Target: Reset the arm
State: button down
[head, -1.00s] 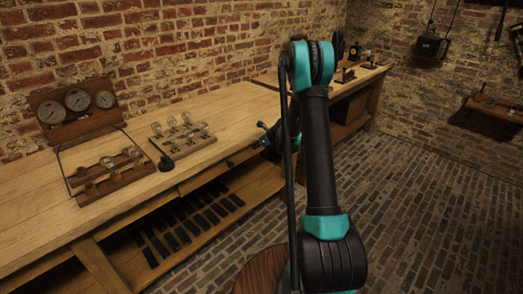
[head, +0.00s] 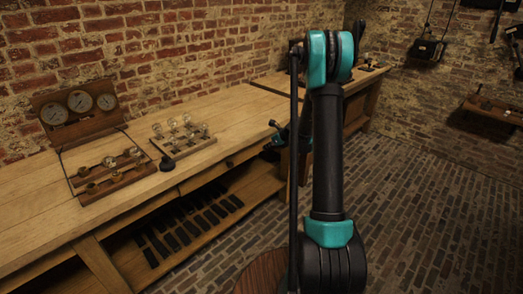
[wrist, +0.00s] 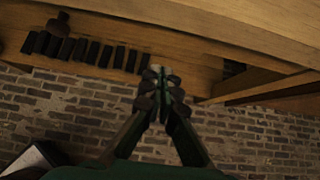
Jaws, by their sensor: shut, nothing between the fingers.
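My arm (head: 327,150) rises in the middle of the head view, its teal elbow joint at the top. My gripper (wrist: 160,82) shows in the wrist view with its fingertips together and nothing between them. It is in front of the bench's lower shelf, over the brick floor. In the head view the end of my arm is mostly hidden behind the upright link, near the front edge of the wooden bench (head: 90,171).
On the bench stand a gauge panel (head: 77,106), a wooden rack with glass pieces (head: 182,139) and a board with brass fittings (head: 112,174). Dark blocks (head: 192,226) lie on the shelf below. The brick floor (head: 420,220) on the right is clear.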

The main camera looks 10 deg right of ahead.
jog(key=s+a+r+n+g+h, duration=0.1)
jog(key=s+r+n, duration=0.3)
jog(key=s+n, duration=0.45)
jog(key=s+a+r+n+g+h, duration=0.1)
jog(key=s+r+n, duration=0.4)
jog(key=s, duration=0.7)
jog(key=s+d+f+n+h, duration=0.1)
jog(key=s+n, duration=0.6)
jog(key=s, duration=0.4)
jog(key=s+d+f+n+g+h, duration=0.1)
jog(key=s+f+n+h, duration=0.1)
jog(key=s+n, duration=0.6)
jog(key=s, duration=0.3)
jog(key=shift+a, duration=0.1)
